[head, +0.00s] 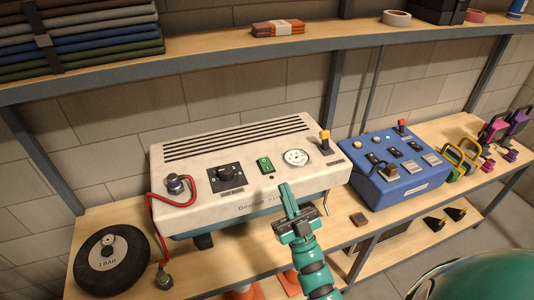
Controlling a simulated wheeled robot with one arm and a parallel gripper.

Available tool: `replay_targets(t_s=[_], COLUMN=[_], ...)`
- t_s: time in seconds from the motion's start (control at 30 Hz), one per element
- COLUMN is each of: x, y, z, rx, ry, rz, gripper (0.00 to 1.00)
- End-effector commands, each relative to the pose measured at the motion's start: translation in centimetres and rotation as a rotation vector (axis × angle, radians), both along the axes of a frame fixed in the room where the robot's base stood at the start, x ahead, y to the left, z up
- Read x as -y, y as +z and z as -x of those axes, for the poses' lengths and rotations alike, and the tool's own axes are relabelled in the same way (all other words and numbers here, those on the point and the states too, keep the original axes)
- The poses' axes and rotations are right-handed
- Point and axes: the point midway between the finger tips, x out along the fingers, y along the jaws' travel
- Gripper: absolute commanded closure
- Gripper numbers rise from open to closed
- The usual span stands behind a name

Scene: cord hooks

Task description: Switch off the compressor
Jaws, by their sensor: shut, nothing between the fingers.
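The compressor (180,215) is a cream, box-shaped machine with vent slots on top, standing on the workbench. A green rocker switch (265,165) sits in the middle of its sloped top; which way it is pressed is too small to tell. A black rotary knob (226,177) is left of the switch, and a round dial gauge (296,158) is right of it. A yellow-tipped lever (325,141) stands at the right end. My gripper (287,191) is shut and empty, in front of the compressor's front edge, below and right of the green switch in the picture.
A blue control box (405,185) with switches and a red-tipped lever stands to the right. A red hose (160,228) runs down the compressor's left end, near a black wheel (112,262). A shelf (200,63) hangs above. A small brown block (358,219) lies on the bench (335,250).

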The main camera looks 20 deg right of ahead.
Motion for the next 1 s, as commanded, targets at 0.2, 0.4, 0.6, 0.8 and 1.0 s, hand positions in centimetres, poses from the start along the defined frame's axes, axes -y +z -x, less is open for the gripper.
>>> replay_targets(t_s=[0.2,0.4,0.6,0.8,1.0], x=[0.4,0.6,1.0,1.3,1.4], y=[2.5,2.3,1.1,0.0,-0.3], z=[-4.6,-6.9,-7.4,-7.1,-7.0], rx=[-0.306,-0.596,-0.826,-0.937,-0.955], ry=[0.002,-0.026,-0.075,-0.111,-0.115], rz=[0.013,0.021,0.027,0.03,0.028], gripper=[1.0,1.0,1.0,1.0,1.0])
